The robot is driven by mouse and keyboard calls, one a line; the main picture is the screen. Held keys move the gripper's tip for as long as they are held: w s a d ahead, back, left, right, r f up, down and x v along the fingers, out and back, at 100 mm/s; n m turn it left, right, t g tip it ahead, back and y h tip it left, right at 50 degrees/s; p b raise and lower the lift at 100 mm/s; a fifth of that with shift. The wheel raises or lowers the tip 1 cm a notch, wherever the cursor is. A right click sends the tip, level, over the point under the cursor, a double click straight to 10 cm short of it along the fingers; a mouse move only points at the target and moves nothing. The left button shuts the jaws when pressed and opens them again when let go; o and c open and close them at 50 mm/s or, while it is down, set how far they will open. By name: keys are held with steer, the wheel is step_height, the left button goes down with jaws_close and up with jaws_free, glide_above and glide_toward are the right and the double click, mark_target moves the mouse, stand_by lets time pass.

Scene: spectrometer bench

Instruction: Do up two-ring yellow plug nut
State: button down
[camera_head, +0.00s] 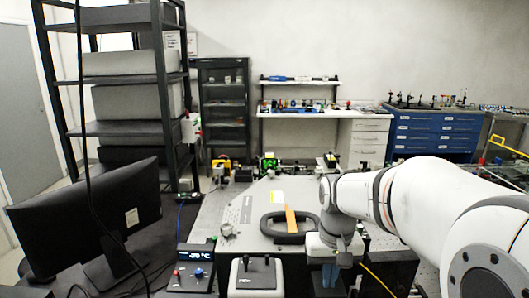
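My gripper (330,278) points down at the front right of the grey spectrometer housing (250,207), under the wrist of my white arm. Its fingertips are small and partly hidden, so I cannot see whether they hold anything. A yellow cable (378,281) runs at the lower right, just right of my gripper, beside a dark box. The two-ring yellow plug nut cannot be made out; my arm and gripper cover part of that area.
A black ring-shaped handle (290,227) and an orange strip (291,219) are on the housing. A box with a lit display (194,268) and a black-and-white unit (256,275) stand in front. A monitor (85,220) stands left. Small optics (268,162) line the back.

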steer(key=shift+a, duration=0.1)
stand_by(0.3)
steer(key=shift+s+a, duration=0.1)
steer(key=shift+s, duration=0.2)
step_height(320, 180, up, 6)
steer(key=p, duration=0.4)
steer(key=shift+p, duration=0.35)
steer(key=f+m+b, duration=0.1)
steer(key=f+m, duration=0.3)
steer(key=f+m+g+b, duration=0.1)
steer(key=f+m, duration=0.1)
steer(key=shift+w+d+h+b, duration=0.2)
steer(key=shift+d+h+b, duration=0.05)
steer(key=shift+h+b, duration=0.1)
stand_by(0.3)
